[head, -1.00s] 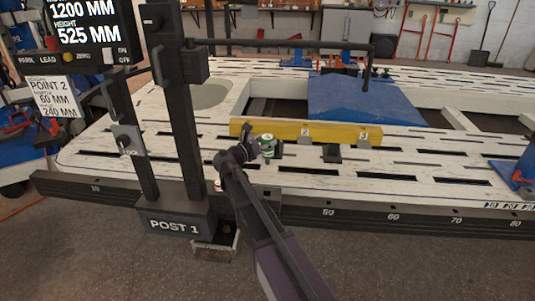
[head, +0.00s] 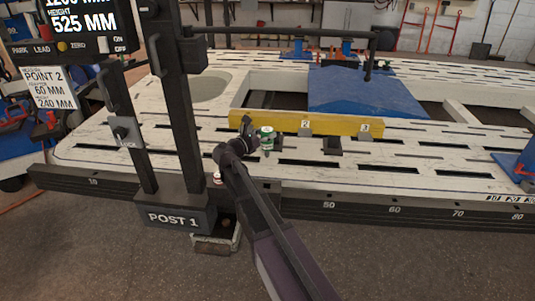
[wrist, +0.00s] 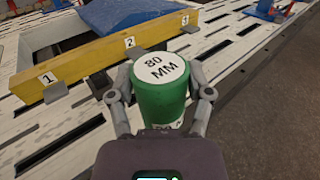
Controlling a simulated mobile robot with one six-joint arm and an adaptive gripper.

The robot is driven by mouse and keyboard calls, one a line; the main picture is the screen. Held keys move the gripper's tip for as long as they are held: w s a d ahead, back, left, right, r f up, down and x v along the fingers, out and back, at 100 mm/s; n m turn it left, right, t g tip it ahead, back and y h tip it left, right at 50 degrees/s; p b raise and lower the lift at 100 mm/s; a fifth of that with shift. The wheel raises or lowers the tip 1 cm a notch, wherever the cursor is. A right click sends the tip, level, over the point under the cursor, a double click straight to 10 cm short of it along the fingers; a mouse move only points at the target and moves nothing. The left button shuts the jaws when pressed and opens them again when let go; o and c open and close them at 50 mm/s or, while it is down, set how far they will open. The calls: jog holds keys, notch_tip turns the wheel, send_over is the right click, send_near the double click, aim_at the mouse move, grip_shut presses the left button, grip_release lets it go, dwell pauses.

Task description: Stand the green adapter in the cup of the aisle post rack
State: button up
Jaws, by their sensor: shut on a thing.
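The green adapter (wrist: 162,100) is a cylinder with a white top reading "80 MM". My gripper (wrist: 160,112) is shut on it, one finger on each side. In the head view the adapter (head: 266,138) is upright at the end of my gripper (head: 246,146), over the white bench, in front of the yellow bar. Its lower end is partly hidden in the wrist view, and I cannot tell its height above the bench. A small open-topped holder (head: 232,243) sits low at the foot of the POST 1 column; I cannot tell if it is the rack cup.
The dark POST 1 column (head: 180,110) with its overhead bar stands left of my arm. The yellow bar (head: 285,123) carries numbered tags and also shows in the wrist view (wrist: 85,64). A small red-and-white item (head: 217,179) is beside the post. The floor (head: 400,260) in front is clear.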

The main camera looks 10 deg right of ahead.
aim_at(266, 151)
jog(key=f+b, duration=0.4)
jog(key=f, duration=0.1)
jog(key=f+b, duration=0.3)
jog(key=shift+w, duration=0.25)
jog(key=shift+f+b, duration=2.85)
jog(key=shift+b, duration=0.1)
jog(key=shift+f+b, duration=2.8)
dwell(0.8)
jog(key=o, duration=1.3)
